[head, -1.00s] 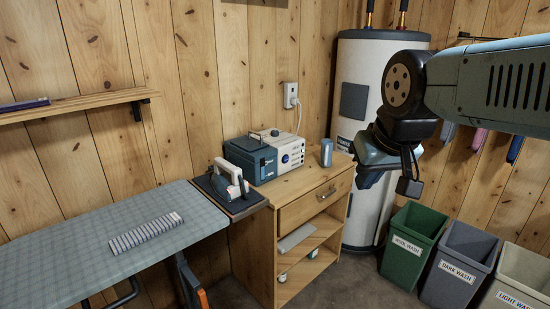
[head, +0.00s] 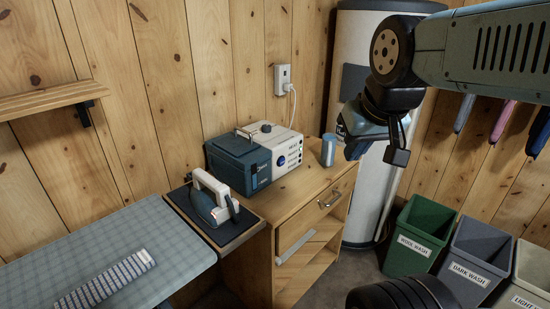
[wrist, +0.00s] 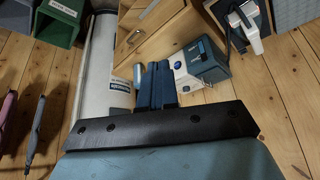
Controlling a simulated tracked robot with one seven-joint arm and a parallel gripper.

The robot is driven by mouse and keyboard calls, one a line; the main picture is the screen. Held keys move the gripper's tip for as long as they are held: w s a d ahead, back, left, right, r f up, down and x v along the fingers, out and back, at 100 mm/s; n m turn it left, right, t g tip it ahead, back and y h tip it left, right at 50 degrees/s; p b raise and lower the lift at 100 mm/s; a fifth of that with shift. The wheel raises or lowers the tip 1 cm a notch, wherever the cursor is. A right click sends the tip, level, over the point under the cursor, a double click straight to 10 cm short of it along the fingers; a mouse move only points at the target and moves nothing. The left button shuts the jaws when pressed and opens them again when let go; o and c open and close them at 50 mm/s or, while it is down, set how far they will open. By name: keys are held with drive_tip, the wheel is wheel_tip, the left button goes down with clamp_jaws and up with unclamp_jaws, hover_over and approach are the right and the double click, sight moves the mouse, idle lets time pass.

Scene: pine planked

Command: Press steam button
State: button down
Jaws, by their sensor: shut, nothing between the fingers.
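A blue-and-white steam station box (head: 236,162) stands on the wooden cabinet. Its white front panel carries a round blue button (head: 281,160), small dark marks and lettering; I cannot read which control is labelled steam. In the wrist view the box (wrist: 208,66) and its blue button (wrist: 177,66) show just right of my fingers. A white-and-dark iron (head: 217,199) rests on a dark pad left of the box. My gripper (head: 356,147) is up and to the right of the box, clear of it. Its fingers (wrist: 157,68) are shut together and empty.
A blue can (head: 328,150) stands on the cabinet (head: 315,187) between the box and my gripper. A white water heater (head: 357,225) stands behind. An ironing board (head: 60,255) with a striped cloth is at left, laundry bins (head: 413,235) at right.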

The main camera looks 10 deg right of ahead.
sight(282, 162)
drive_tip(key=w+d+f+n+t+h, duration=0.1)
drive_tip(key=w+d+f+n, duration=0.2)
drive_tip(key=w, duration=0.5)
drive_tip(key=w+d+f+n+t, duration=0.1)
drive_tip(key=w+d+f+n, duration=0.15)
drive_tip(key=w, duration=0.45)
drive_tip(key=w+d+f+n+t+h, duration=0.15)
drive_tip(key=w+f, duration=0.25)
drive_tip(key=w, duration=0.4)
drive_tip(key=w+a+f+n+y, duration=0.1)
drive_tip(key=w+f+n+y, duration=0.1)
drive_tip(key=f, duration=0.4)
drive_tip(key=w+a+f+n+y, duration=0.1)
drive_tip(key=w+f+n+y, duration=0.1)
drive_tip(key=w+f+n, duration=0.2)
drive_tip(key=w+a+f+n+g+y, duration=0.1)
drive_tip(key=w+f+n+y, duration=0.1)
drive_tip(key=f, duration=0.6)
drive_tip(key=shift+w+f+n, duration=0.35)
drive_tip(key=shift+w+n, duration=0.25)
drive_tip(key=shift+n, duration=0.4)
drive_tip(key=shift+w+a, duration=0.85)
drive_tip(key=shift+w, duration=0.35)
drive_tip(key=shift+w+a, duration=0.8)
drive_tip(key=shift+w, duration=0.35)
drive_tip(key=shift+w+a, duration=0.85)
drive_tip(key=shift+w, duration=0.35)
